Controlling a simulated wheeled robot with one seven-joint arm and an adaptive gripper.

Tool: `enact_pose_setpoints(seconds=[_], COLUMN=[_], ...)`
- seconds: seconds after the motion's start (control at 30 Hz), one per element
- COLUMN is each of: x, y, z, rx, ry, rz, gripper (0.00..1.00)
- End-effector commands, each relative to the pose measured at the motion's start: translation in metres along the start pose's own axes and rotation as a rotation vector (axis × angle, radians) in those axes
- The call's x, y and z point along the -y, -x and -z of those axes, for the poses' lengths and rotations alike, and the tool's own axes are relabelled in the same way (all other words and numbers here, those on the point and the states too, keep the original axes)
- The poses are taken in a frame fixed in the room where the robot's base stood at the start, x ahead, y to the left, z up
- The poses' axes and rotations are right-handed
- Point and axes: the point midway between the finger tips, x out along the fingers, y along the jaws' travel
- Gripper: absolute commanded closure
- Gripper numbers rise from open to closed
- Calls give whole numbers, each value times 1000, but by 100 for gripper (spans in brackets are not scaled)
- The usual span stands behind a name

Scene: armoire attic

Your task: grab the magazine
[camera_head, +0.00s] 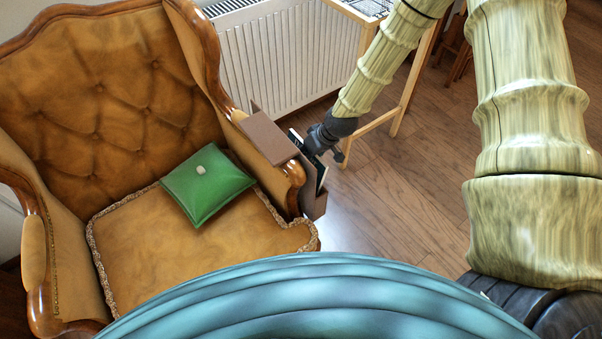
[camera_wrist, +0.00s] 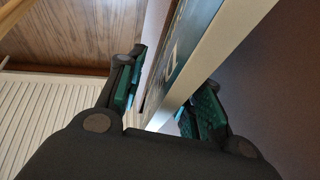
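The magazine (camera_head: 321,174), with a dark cover and some light lettering, stands upright in a brown organizer (camera_head: 268,137) hung over the chair's right armrest. My gripper (camera_head: 325,150) is at its upper edge. In the wrist view, the magazine's dark cover and pale page edge (camera_wrist: 215,60) run between the two fingers of my gripper (camera_wrist: 168,95). The fingers are apart, one on each side, with a visible gap at the left finger. The right finger lies between the magazine and the brown organizer wall (camera_wrist: 285,85). The magazine's lower part is hidden in the pocket.
A tan tufted armchair (camera_head: 120,255) with a green cushion (camera_head: 207,190) fills the left. A white radiator (camera_head: 290,55) stands behind. A light wooden table leg (camera_head: 412,85) is close to my arm. Wooden floor (camera_head: 400,200) lies clear right of the chair.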

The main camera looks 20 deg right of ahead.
Motion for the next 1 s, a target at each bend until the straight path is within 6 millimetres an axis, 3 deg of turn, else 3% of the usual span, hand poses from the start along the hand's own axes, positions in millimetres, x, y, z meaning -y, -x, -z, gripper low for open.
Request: enact_pose_setpoints(seconds=[0.17,0.37,0.83,1.0], x=[0,0,-1,2], y=[0,0,1,12], z=[0,0,1,6], rx=[0,0,-1,-2], ry=[0,0,0,1], rz=[0,0,-2,-2], gripper=[64,99,100,100])
